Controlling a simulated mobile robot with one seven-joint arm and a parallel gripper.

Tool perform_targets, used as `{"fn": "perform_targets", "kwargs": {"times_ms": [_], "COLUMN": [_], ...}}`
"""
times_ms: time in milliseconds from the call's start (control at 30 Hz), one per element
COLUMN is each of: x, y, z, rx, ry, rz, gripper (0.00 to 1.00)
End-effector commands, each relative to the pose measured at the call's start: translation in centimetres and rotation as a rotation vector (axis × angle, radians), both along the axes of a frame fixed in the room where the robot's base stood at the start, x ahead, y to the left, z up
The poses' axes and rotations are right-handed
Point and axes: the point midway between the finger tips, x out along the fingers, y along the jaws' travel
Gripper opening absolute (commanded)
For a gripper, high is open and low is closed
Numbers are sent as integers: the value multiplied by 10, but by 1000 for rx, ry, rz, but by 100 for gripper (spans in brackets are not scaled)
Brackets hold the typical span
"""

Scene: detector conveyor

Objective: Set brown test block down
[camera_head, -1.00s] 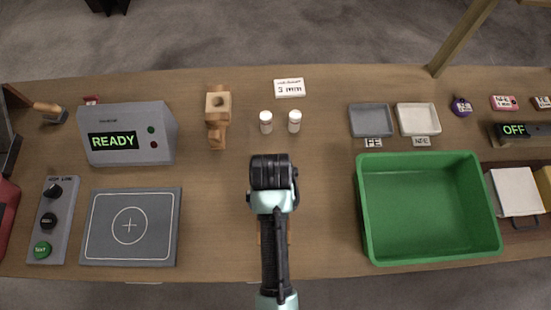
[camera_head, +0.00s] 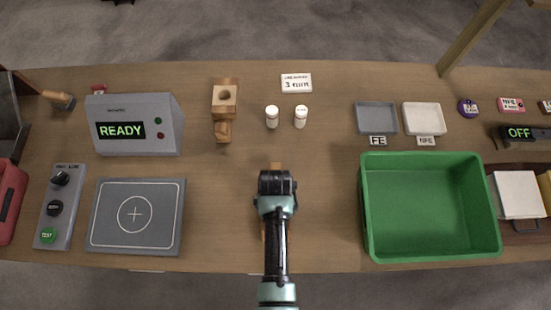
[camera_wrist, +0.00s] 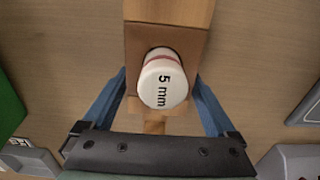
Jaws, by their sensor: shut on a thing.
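The brown test block (camera_wrist: 140,45) shows in the wrist view with a white sample (camera_wrist: 163,80) marked "5 mm" and banded red seated in it. My gripper (camera_wrist: 158,106) is shut on the block, with a blue finger on each side. In the head view, my gripper (camera_head: 277,182) is over the middle of the table and hides most of the block; only a small wooden end (camera_head: 276,166) shows beyond it. I cannot tell whether the block touches the table (camera_head: 325,180).
A similar wooden block (camera_head: 224,97) with an empty hole stands behind left, beside two white bottles (camera_head: 286,117). A green bin (camera_head: 365,215) is right. A grey pad (camera_head: 165,240) and a READY detector (camera_head: 160,140) are left. Table around my gripper is clear.

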Motion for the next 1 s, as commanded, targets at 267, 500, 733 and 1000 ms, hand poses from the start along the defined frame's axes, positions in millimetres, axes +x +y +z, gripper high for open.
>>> {"fn": "perform_targets", "kwargs": {"times_ms": [267,500,733,1000], "x": [0,0,1,1], "y": [0,0,0,0], "z": [-2,0,24,77], "rx": [0,0,0,0], "ry": [0,0,-4,-4], "rz": [0,0,0,0], "gripper": [100,100,100,100]}}
